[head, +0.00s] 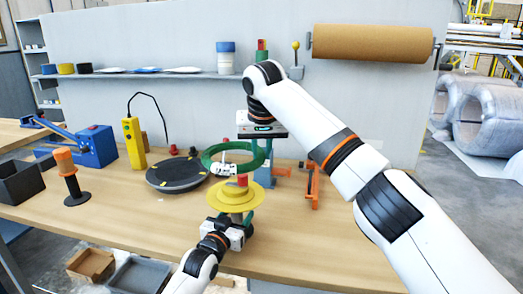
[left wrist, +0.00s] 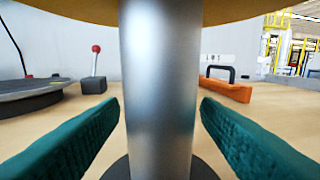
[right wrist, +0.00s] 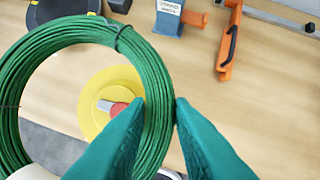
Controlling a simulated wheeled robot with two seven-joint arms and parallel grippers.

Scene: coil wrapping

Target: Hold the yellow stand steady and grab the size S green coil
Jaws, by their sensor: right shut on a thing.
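The green coil (head: 208,157) is a wire ring held above the yellow stand (head: 222,203), which is a yellow disc on a post with a red-topped centre. My right gripper (right wrist: 160,100) is shut on the coil's rim, and the coil (right wrist: 20,90) fills the left of the right wrist view. The yellow disc (right wrist: 88,122) lies below it. My left gripper (left wrist: 160,108) is low at the stand, with its green fingers open on either side of the silver post (left wrist: 160,70). I cannot tell whether they touch it. The left gripper (head: 238,220) is partly hidden in the head view.
A black round turntable (head: 177,174) stands left of the coil. A yellow control box (head: 133,143), blue machine (head: 97,147) and orange-topped post (head: 68,170) stand further left. The right front of the table is clear.

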